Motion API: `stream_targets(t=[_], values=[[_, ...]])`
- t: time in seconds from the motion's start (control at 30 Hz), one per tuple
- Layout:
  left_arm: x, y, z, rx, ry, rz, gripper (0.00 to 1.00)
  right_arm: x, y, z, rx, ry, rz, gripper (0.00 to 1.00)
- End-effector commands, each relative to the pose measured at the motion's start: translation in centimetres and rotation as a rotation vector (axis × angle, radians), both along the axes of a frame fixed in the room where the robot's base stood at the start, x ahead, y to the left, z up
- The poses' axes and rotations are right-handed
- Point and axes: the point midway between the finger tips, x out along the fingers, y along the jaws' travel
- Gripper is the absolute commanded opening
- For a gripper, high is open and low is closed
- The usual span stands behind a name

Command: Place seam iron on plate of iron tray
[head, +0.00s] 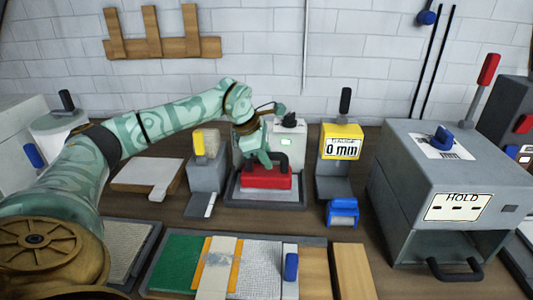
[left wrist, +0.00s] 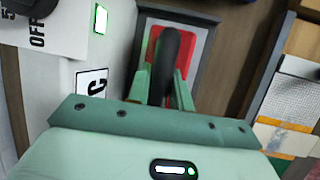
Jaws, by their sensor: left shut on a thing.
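The seam iron (head: 266,180) has a red body and a black handle; the handle also shows in the left wrist view (left wrist: 170,55). My left gripper (head: 267,158) is shut on the handle, with its green fingers on either side of it in the left wrist view (left wrist: 160,88). The iron tray (head: 230,196) has a dark frame and a light grey plate (head: 265,197). The iron is level, over the plate or on it; I cannot tell whether its underside touches. My right gripper is not in view.
A white box with a green display (head: 289,135) stands right behind the tray. A grey block with a yellow handle (head: 206,172) is to the left, and a yellow gauge (head: 341,148) to the right. A large grey press (head: 440,170) stands farther right. Rug samples lie in a tray (head: 322,242) in front.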

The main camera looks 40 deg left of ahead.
Motion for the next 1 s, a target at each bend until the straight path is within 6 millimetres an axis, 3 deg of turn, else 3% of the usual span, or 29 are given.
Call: stream_targets(t=[0.1, 0.13, 0.2, 0.57, 1.0], values=[[0.1, 0.0, 0.1, 0.000, -0.006, 0.000, 0.03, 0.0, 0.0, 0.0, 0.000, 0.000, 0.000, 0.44], [0.0, 0.0, -0.1, 0.000, 0.000, 0.000, 0.24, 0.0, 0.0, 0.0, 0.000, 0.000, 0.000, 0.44], [0.0, 0.0, -0.1, 0.000, 0.000, 0.000, 0.43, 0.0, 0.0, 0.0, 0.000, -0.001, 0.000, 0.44], [-0.1, 0.1, 0.5, 0.000, -0.001, 0.000, 0.43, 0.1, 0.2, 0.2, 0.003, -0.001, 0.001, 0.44], [-3.7, 1.7, 9.1, 0.001, -0.004, 0.001, 0.43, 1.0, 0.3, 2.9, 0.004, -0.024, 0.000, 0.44]])
